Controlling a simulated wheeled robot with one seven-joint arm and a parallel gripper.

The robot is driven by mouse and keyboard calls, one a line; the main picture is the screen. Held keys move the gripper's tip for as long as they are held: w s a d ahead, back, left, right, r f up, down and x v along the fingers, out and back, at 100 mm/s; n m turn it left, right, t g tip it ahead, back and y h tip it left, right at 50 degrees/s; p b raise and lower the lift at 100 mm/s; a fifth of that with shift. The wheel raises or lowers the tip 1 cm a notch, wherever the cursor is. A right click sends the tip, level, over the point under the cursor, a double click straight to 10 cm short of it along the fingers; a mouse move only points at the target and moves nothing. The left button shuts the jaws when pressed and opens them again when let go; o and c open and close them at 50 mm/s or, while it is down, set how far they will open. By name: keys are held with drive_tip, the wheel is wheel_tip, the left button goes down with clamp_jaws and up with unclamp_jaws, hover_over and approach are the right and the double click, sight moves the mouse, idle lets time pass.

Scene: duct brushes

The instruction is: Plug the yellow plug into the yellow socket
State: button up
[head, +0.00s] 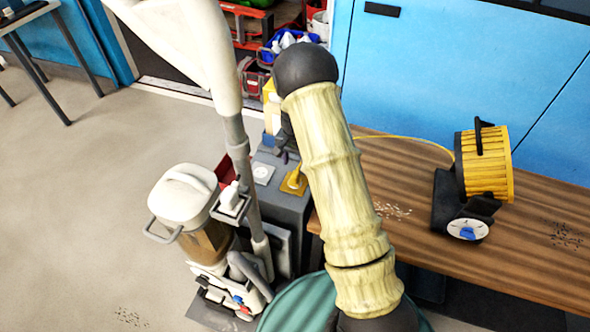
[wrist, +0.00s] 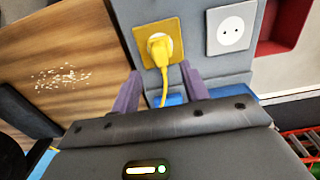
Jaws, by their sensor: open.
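The yellow socket (head: 288,188) is a square plate on top of a grey box. In the wrist view the yellow socket (wrist: 172,30) has the yellow plug (wrist: 158,50) at its round face. The plug appears to sit in the socket, its cord (wrist: 164,88) hanging toward my gripper. The yellow plug (head: 297,178) also shows on the plate in the head view. My gripper (wrist: 157,88) is open, with a purple finger on each side of the cord, back from the plug body and apart from it. In the head view my arm hides part of the gripper.
A white socket (wrist: 231,28) sits beside the yellow one. A yellow heater (head: 485,165) with a yellow cord stands on the wooden bench (head: 420,180). A white vacuum-like machine (head: 185,195) and its hose stand left of the grey box (head: 285,215). A red bin (wrist: 283,25) is nearby.

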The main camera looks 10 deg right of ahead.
wheel_tip(320, 180, up, 10)
idle(0.3)
drive_tip(key=shift+f, duration=0.1)
drive_tip(key=s+r+n+t+p, duration=0.1)
drive_tip(key=s+r+n+p, duration=0.2)
drive_tip(key=s+r, duration=0.6)
drive_tip(key=s+r+n+t+p, duration=0.1)
drive_tip(key=s+r+n+p, duration=0.2)
drive_tip(key=s+r+p, duration=0.4)
drive_tip(key=s+r, duration=0.2)
drive_tip(key=s, duration=0.6)
drive_tip(key=shift+s+n+t, duration=0.15)
drive_tip(key=shift+n+t, duration=0.15)
drive_tip(key=shift+n, duration=0.1)
